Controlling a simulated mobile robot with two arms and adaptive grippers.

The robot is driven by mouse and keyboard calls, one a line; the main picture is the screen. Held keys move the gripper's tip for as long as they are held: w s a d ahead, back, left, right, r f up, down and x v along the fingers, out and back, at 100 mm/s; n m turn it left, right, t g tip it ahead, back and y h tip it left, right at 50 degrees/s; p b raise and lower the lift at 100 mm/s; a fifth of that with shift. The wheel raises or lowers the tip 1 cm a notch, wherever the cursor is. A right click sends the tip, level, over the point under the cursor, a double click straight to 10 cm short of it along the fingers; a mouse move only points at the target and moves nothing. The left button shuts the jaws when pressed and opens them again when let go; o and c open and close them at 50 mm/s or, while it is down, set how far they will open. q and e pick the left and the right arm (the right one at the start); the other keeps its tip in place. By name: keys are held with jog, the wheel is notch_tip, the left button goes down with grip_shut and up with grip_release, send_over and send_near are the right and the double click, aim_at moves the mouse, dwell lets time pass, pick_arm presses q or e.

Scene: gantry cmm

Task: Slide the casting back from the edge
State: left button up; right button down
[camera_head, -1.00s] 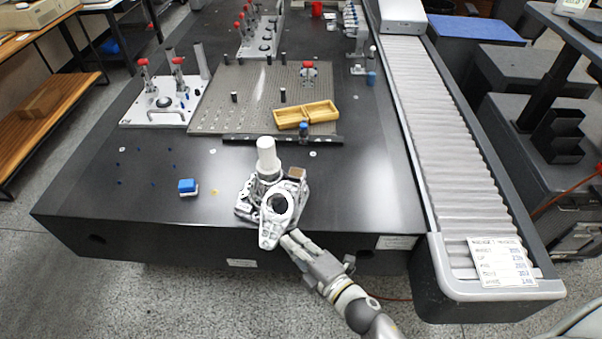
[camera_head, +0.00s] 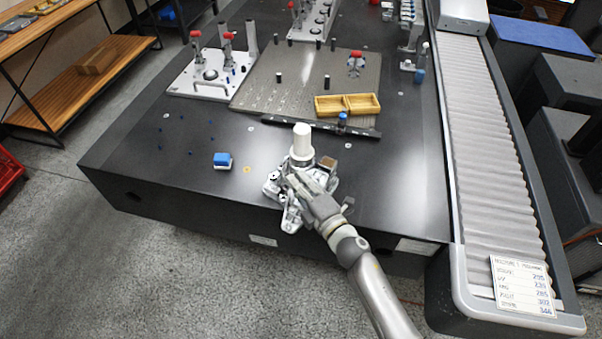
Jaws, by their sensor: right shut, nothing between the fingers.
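The grey metal casting (camera_head: 290,219) sits at the front edge of the black table (camera_head: 215,190), with its near lobe sticking out over the edge. A white cylinder (camera_head: 302,142) stands upright at its far side. My right gripper (camera_head: 294,179) is shut and empty, reaching in from the lower right over the casting. It hides the casting's middle and its round opening. I cannot tell whether the fingers touch the casting. My left gripper is not in view.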

jog(key=shift+w+d, duration=0.4)
jog(key=shift+w, duration=0.45)
jog(key=shift+w, duration=0.2)
jog(key=w+d+b, duration=0.1)
jog(key=w, duration=0.2)
jog(key=w+d+b, duration=0.1)
jog(key=w, duration=0.3)
jog(key=w+d+b, duration=0.1)
jog(key=w+b, duration=0.1)
jog(key=w, duration=0.1)
jog(key=shift+w+d, duration=0.15)
jog(key=shift+d, duration=0.1)
jog(key=shift+w+d, duration=0.15)
jog(key=shift+w, duration=0.35)
